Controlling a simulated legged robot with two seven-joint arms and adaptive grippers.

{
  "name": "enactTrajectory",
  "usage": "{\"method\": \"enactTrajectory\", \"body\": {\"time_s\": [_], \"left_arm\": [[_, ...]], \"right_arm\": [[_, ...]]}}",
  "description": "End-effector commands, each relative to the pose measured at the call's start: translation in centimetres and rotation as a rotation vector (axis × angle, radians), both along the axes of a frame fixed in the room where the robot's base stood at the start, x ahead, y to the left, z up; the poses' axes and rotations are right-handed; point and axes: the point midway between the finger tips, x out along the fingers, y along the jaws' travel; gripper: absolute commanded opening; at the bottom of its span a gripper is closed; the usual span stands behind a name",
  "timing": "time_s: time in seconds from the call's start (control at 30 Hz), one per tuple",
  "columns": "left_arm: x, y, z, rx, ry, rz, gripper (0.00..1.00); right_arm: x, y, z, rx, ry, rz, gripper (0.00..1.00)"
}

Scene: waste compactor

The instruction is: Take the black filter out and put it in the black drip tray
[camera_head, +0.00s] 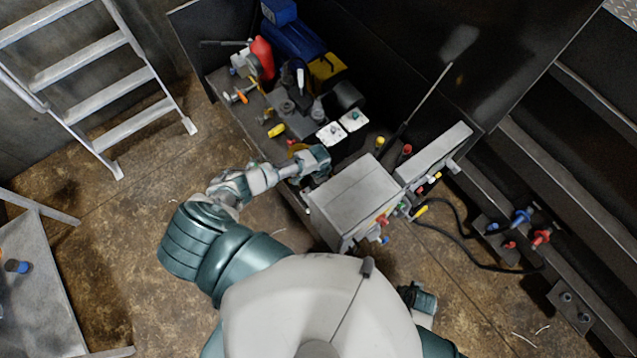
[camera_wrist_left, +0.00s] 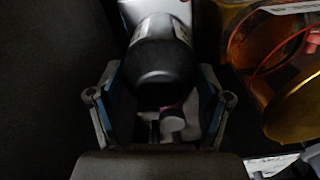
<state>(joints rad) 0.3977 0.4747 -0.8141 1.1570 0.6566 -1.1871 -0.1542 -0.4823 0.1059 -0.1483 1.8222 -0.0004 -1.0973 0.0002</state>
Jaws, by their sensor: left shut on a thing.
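The black filter (camera_wrist_left: 160,62) is a dark rounded cylinder with a pale part behind it in the left wrist view. It sits between the two fingers of my left gripper (camera_wrist_left: 160,105), which is shut on it. In the head view my left gripper (camera_head: 316,160) is at the front edge of the machine, left of the grey box; the filter in it cannot be made out there. A dark and teal end of my right arm, apparently my right gripper (camera_head: 420,298), shows beside my body; its fingers cannot be made out. I cannot pick out the black drip tray with certainty.
A grey box (camera_head: 355,198) stands right of my left gripper. White-topped units (camera_head: 343,127), a red part (camera_head: 262,55) and a blue motor (camera_head: 292,38) crowd the machine behind. An amber housing (camera_wrist_left: 262,60) is close on the right in the wrist view. A ladder (camera_head: 100,85) stands left.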

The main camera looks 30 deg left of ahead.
Motion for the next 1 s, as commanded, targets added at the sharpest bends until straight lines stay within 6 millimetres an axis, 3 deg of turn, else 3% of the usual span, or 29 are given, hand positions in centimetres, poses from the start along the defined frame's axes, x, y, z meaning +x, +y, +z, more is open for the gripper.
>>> {"method": "enactTrajectory", "body": {"time_s": [0.17,0.6,0.87,0.9,0.97,1.0], "left_arm": [[0.3,0.2,0.2,0.002,-0.006,0.023,0.41],[0.3,0.2,0.3,0.001,-0.006,0.436,0.41],[0.3,0.2,0.2,0.001,-0.008,0.450,0.41],[0.3,0.2,0.2,0.001,-0.006,0.450,0.88],[0.3,0.2,0.2,0.001,-0.006,0.449,1.00],[0.2,0.1,0.1,0.001,-0.005,0.449,1.00]], "right_arm": [[0.0,0.0,0.3,0.000,0.000,0.000,0.40],[0.2,0.0,3.0,0.000,-0.004,0.000,0.40],[0.2,0.0,2.9,0.000,-0.004,0.000,0.40],[0.2,0.0,2.9,0.000,-0.004,0.000,0.40],[0.2,0.0,2.9,0.000,-0.004,0.000,0.40],[0.2,0.0,2.9,0.000,-0.004,0.000,0.40]]}}
